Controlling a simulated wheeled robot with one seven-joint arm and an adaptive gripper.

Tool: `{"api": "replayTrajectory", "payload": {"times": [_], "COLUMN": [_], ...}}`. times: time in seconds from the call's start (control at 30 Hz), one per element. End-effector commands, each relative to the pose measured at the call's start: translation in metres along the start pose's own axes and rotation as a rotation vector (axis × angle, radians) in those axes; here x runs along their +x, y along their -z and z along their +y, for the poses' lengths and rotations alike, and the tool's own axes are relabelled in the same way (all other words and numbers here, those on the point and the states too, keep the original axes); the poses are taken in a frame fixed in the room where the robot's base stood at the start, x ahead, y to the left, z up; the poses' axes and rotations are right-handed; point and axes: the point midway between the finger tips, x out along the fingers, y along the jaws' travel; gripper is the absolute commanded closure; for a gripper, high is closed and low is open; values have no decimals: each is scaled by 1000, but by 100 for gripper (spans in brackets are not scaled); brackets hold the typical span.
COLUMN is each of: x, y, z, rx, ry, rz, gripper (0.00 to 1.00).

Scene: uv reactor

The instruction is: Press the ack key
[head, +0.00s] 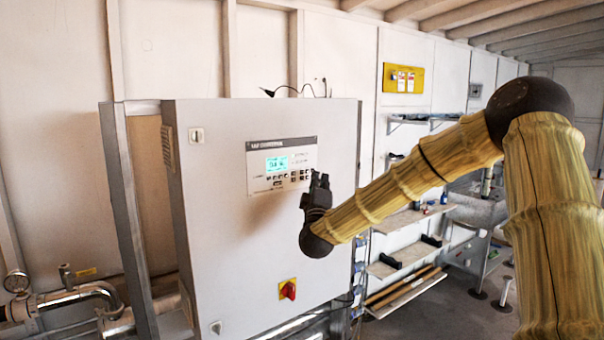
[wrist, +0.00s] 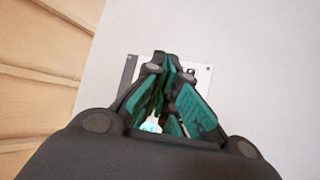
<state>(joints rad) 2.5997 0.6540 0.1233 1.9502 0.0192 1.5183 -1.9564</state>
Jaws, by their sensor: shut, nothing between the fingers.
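The control panel (head: 281,163) is a pale plate on the front of a large grey cabinet, with a lit cyan display (head: 277,164) and small dark keys (head: 296,178) to its right and below. The key labels are too small to read, so I cannot tell which is the ack key. My gripper (head: 320,178) is shut and empty, at the panel's lower right edge in the head view. Whether it touches the panel I cannot tell. In the wrist view my gripper (wrist: 165,62) covers most of the panel (wrist: 201,74).
A red rotary switch (head: 288,289) on a yellow plate sits low on the cabinet (head: 225,220). Pipes with a gauge (head: 16,281) stand at the lower left. Shelves (head: 410,218) line the wall behind my arm. A yellow board (head: 403,78) hangs above them.

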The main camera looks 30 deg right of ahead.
Motion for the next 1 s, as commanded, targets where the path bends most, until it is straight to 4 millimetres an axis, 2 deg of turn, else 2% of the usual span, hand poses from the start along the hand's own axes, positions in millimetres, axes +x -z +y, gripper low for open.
{"api": "replayTrajectory", "payload": {"times": [0.3, 1.0], "x": [-11, -11], "y": [-8, -8], "z": [9, 9], "rx": [1, 1], "ry": [0, 0], "rz": [0, 0], "gripper": [100, 100]}}
